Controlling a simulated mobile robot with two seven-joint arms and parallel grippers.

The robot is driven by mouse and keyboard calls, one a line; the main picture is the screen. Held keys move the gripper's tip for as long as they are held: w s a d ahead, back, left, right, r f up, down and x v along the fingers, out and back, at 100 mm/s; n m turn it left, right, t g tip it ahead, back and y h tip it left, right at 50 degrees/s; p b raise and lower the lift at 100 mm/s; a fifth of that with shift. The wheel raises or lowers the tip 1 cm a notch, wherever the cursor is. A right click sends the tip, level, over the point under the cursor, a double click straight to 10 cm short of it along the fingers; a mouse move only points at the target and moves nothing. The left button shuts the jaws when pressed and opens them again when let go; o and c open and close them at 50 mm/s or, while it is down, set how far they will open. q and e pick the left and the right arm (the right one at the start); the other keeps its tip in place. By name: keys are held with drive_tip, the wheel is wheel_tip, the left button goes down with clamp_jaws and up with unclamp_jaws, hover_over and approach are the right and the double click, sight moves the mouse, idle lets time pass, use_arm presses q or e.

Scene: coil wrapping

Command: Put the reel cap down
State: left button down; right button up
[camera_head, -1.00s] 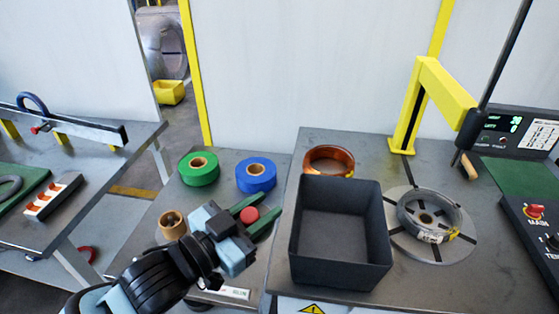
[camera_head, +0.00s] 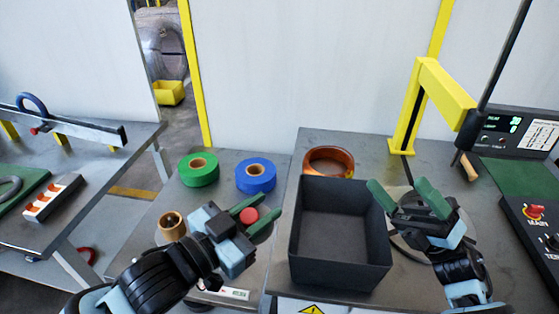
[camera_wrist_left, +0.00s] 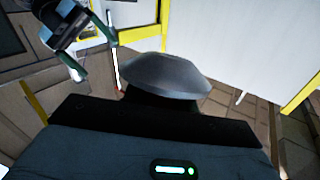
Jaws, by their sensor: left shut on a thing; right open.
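My left gripper (camera_head: 263,213) is over the middle table, with its green fingers either side of a round red piece (camera_head: 249,214), which I take for the reel cap. In the left wrist view a grey, dome-shaped disc (camera_wrist_left: 166,75) stands in front of the left gripper; I cannot tell whether it is the same piece. The left gripper is shut on the cap, which appears held above the table.
A green roll (camera_head: 198,170), a blue roll (camera_head: 256,174) and a tan roll (camera_head: 172,225) sit around the left gripper. The dark open bin (camera_head: 341,279) is empty. A copper-coloured ring (camera_head: 329,157) lies behind it. A yellow post (camera_head: 405,125) rises at the right.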

drive_tip(key=s+a+r+n+g+h, duration=0.2)
drive_tip(key=a+r+n+g+h, duration=0.15)
drive_tip(key=a+n+g, duration=0.35)
drive_tip(key=s+a+r+n+g+h, duration=0.2)
drive_tip(key=a+n+g+h, duration=0.25)
drive_tip(key=a+n, duration=0.4)
drive_tip(key=s+a+r+n+g+h, duration=0.25)
drive_tip(key=a+n+g+h, duration=0.25)
drive_tip(key=a+n, duration=0.25)
drive_tip(key=w+d+t+h, duration=0.1)
drive_tip(key=h, duration=0.1)
drive_tip(key=w+d+n+t+h, duration=0.1)
drive_tip(key=t+h, duration=0.1)
drive_tip(key=w+d+f+n+t+h, duration=0.1)
drive_tip(key=w+t+h, duration=0.1)
drive_tip(key=shift+w+f+h, duration=0.1)
drive_tip(key=shift+h, duration=0.3)
